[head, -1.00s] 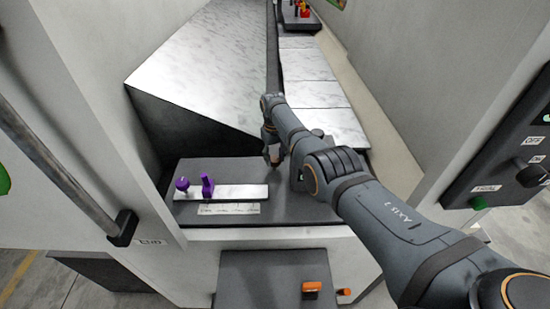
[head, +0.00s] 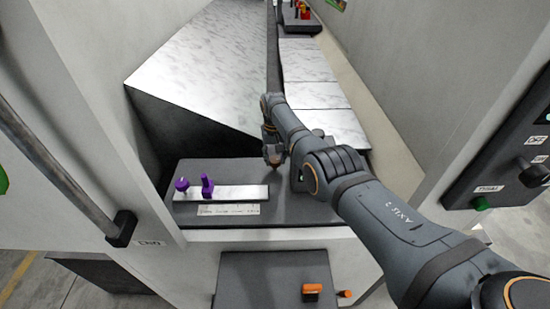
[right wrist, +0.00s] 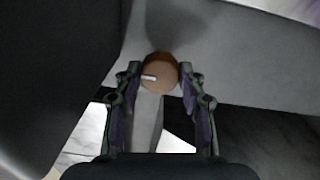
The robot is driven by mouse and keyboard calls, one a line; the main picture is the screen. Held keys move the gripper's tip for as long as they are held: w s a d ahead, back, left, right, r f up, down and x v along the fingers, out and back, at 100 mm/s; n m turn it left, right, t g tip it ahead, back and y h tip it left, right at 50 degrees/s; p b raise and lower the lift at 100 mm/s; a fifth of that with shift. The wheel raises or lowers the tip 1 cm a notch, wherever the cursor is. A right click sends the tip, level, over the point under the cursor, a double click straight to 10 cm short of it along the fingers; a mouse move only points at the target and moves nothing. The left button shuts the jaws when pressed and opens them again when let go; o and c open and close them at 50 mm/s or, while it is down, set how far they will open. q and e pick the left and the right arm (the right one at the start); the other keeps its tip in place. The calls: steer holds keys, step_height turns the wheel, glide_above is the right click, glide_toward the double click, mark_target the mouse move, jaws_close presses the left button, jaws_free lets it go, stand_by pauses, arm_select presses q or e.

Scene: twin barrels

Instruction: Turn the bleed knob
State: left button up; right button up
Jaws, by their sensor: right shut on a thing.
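The knob (right wrist: 160,72) is a round orange-brown cap with a short white mark, which lies toward its left side in the right wrist view. My right gripper (right wrist: 160,77) has one finger on each side of the knob and is shut on it. In the head view my right gripper (head: 274,155) points down at the back of the dark console top, and the knob is mostly hidden there by the gripper. My left gripper is not in view.
A pale plate (head: 235,192) with two purple handles (head: 207,185) lies on the dark console (head: 285,212), left of my right gripper. A lower panel holds an orange handle (head: 312,288). Grey walls stand close on the left, and a control box (head: 510,160) is at the right.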

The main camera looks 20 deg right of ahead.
mark_target(274, 160)
steer(key=o, duration=1.2)
steer(key=shift+c, duration=0.2)
step_height(274, 160, up, 12)
steer(key=shift+a, duration=0.15)
